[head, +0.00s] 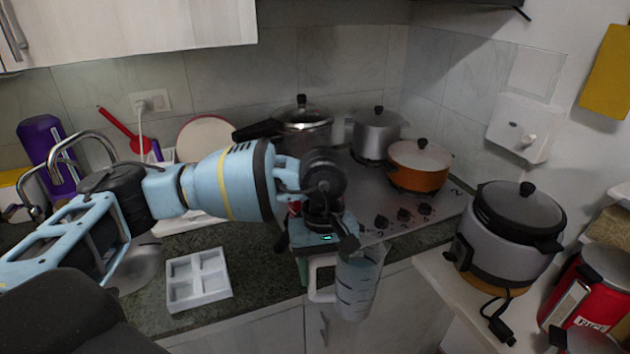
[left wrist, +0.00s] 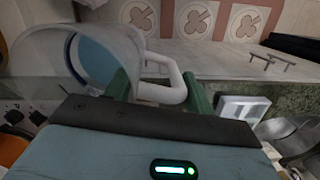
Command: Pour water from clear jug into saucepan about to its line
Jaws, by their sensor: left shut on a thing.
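The clear jug (head: 360,287) hangs in front of the counter edge in the head view, roughly upright, with dark marks on its side and bluish water inside. Its white handle (head: 320,280) is on the left side. My left gripper (head: 325,256) is above the handle and shut on it. In the left wrist view, the green fingers (left wrist: 158,92) are on either side of the handle, and the jug's open rim (left wrist: 95,55) shows at left. No pot is plainly the saucepan; a lidded silver pot (head: 377,133) and a lidded orange pot (head: 420,167) stand on the stove. My right gripper does not show.
A pressure cooker (head: 303,130) stands at the back of the stove (head: 370,192), partly behind my arm. A rice cooker (head: 510,240) stands on a white surface at right, beside a red container (head: 590,290). A compartmented white tray (head: 199,281) lies on the counter at left, near the sink.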

